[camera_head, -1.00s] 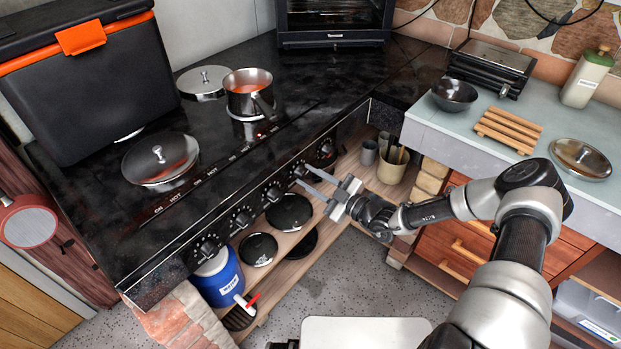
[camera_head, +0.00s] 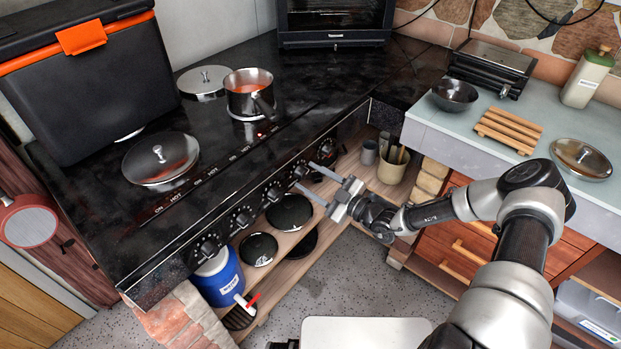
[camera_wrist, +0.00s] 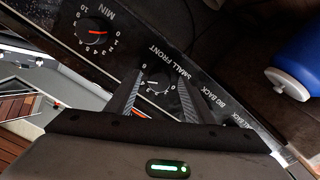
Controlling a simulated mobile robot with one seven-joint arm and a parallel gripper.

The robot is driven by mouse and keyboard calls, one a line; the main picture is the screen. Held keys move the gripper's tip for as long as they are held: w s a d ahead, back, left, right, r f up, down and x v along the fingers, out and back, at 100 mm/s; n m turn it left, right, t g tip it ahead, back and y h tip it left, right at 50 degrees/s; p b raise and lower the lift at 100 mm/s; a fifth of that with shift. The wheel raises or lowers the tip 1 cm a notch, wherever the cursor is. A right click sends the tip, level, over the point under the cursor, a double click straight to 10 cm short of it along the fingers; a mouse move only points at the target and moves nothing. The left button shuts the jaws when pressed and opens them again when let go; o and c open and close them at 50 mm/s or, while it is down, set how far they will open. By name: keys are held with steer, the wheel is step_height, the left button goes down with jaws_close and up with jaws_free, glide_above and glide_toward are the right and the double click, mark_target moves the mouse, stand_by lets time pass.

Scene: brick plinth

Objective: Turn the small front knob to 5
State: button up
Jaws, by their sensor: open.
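The small front knob (camera_wrist: 155,86) is a black dial on the stove's front panel, with white numbers around it and the label "SMALL FRONT" beside it. My gripper (camera_wrist: 160,76) is open, with one finger on each side of this knob in the wrist view. I cannot tell whether the fingers touch it, and the pointer's exact number is too small to read. In the head view my gripper (camera_head: 303,174) reaches the front panel from the right, with its fingertips by the knob (camera_head: 300,171).
A knob marked "MIN" (camera_wrist: 97,33) with a red pointer sits beside it. Several other knobs line the panel, including one at the near end (camera_head: 208,248). A saucepan (camera_head: 248,95) and pan lids stand on the black cooktop (camera_head: 100,215). A blue jug (camera_head: 218,279) stands below.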

steer(key=v, duration=1.7)
